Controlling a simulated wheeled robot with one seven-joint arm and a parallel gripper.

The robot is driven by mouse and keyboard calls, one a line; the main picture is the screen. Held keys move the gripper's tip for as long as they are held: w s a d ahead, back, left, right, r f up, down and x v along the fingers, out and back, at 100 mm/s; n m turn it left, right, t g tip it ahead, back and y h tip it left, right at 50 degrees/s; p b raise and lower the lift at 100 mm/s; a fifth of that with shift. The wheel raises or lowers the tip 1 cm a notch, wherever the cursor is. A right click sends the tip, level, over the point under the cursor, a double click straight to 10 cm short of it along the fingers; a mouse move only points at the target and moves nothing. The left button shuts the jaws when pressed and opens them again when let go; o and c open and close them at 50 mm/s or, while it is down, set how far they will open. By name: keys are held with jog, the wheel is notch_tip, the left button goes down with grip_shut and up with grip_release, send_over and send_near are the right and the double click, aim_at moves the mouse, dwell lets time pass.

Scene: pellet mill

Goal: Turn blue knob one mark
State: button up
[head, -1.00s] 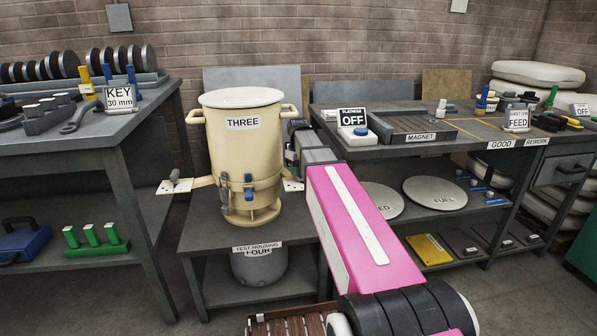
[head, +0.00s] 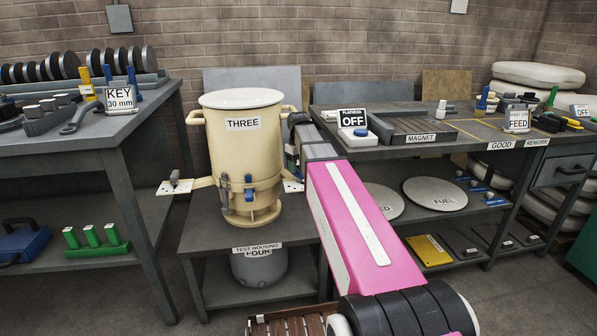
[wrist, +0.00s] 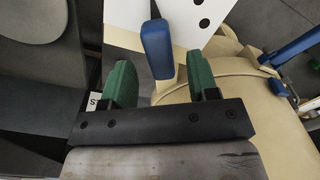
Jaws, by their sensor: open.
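A blue knob (wrist: 157,50), an upright flat-sided bar, shows in the wrist view in front of a white plate with dark holes (wrist: 190,18). It is beside the cream housing marked THREE (wrist: 230,75), which stands on a low stand in the head view (head: 243,155). My gripper (wrist: 161,72) is open, with one green finger on each side of the knob's lower part in the picture. I see clear gaps on both sides; how deep the knob sits between the fingers I cannot tell. In the head view my arm hides this knob.
The right bench (head: 400,150) holds the OFF box (head: 352,118) and magnet tray close to my arm. The left bench (head: 120,125) stands apart.

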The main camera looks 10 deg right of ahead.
aim_at(299, 170)
notch_tip(299, 170, up, 8)
dwell(0.4)
